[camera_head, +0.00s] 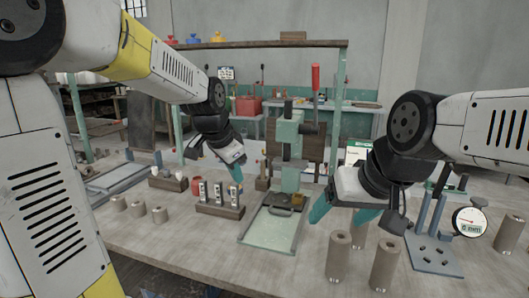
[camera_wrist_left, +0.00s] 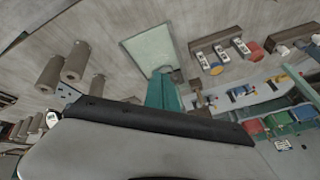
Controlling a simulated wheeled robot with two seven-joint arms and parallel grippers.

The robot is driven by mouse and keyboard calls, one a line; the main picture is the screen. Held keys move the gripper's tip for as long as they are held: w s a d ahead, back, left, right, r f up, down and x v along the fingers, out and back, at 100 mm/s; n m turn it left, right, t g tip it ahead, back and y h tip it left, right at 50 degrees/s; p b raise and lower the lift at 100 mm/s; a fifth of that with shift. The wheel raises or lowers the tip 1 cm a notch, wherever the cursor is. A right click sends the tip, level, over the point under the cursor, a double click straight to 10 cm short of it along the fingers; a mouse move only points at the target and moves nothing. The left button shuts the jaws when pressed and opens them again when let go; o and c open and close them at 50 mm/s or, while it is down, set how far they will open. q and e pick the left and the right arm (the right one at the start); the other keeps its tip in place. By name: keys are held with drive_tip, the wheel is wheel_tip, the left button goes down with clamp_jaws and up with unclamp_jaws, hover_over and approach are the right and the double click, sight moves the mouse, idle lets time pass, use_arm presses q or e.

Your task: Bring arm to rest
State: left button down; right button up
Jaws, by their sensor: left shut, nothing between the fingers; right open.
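My left gripper (camera_head: 236,172) hangs over the back of the workbench (camera_head: 190,245), left of the green press (camera_head: 290,150). Its teal fingers are shut and empty, and they also show in the left wrist view (camera_wrist_left: 163,92). My right gripper (camera_head: 343,212) is open and empty, tilted downward over the right half of the bench, just above and behind several clay-coloured cylinders (camera_head: 340,255). Its wrist hides part of what stands behind it.
A pale tray (camera_head: 247,228) lies in front of the press. A wooden block with upright white-faced pieces (camera_head: 220,210) stands left of it. Short cylinders (camera_head: 138,209) stand further left. A round dial (camera_head: 470,222) and a blue-grey plate (camera_head: 436,260) are at the right.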

use_arm(q)
drive_tip(key=s+a+n, duration=0.3)
drive_tip(key=s+n, duration=0.2)
drive_tip(key=s, duration=0.5)
drive_tip(key=s+a+r+n+t, duration=0.1)
drive_tip(key=s+a+n, duration=0.2)
drive_tip(key=s, duration=0.7)
drive_tip(key=shift+s+a+n, duration=0.3)
drive_tip(key=shift+a+n, duration=0.05)
drive_tip(key=shift+n, duration=0.65)
